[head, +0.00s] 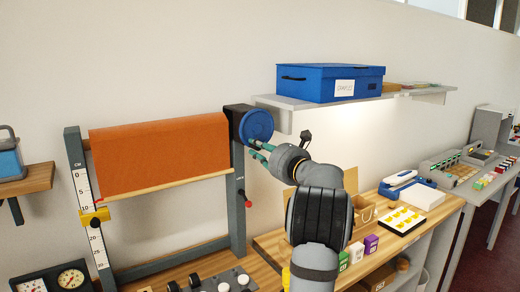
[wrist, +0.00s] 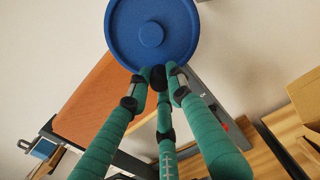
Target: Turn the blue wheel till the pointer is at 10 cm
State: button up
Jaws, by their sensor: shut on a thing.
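The blue wheel (head: 257,125) is at the upper right of a grey frame and fills the top of the wrist view (wrist: 172,30). My gripper (head: 262,150) has green fingers, which are shut around a small dark knob (wrist: 158,76) at the wheel's lower edge. An orange cloth (head: 160,155) hangs from the frame, its lower edge on a pale wooden bar. A white cm scale (head: 82,185) runs down the left post. The yellow pointer block (head: 95,217) sits partway down it, below 0; its exact reading is too small to tell.
A red-tipped lever (head: 247,200) is on the right post below the wheel. A shelf (head: 290,100) with a blue box (head: 330,83) juts out at right. Dials (head: 68,280) and knobs are on the counter below. The wall around the wheel is clear.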

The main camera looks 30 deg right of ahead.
jog(key=shift+w+a+f, duration=0.15)
jog(key=shift+a+f, duration=0.1)
jog(key=shift+f, duration=0.15)
jog(key=shift+a+r, duration=0.5)
jog(key=shift+a, duration=0.1)
jog(key=shift+a+r+p, duration=0.15)
jog(key=shift+p, duration=0.15)
jog(key=shift+a+r, duration=0.35)
jog(key=shift+r, duration=0.15)
dwell(0.5)
jog(key=o, duration=0.9)
jog(key=shift+w+a+r, duration=0.1)
jog(key=shift+a, duration=0.05)
jog(key=shift+c, duration=0.2)
jog(key=shift+o, duration=1.3)
jog(key=shift+d, duration=0.25)
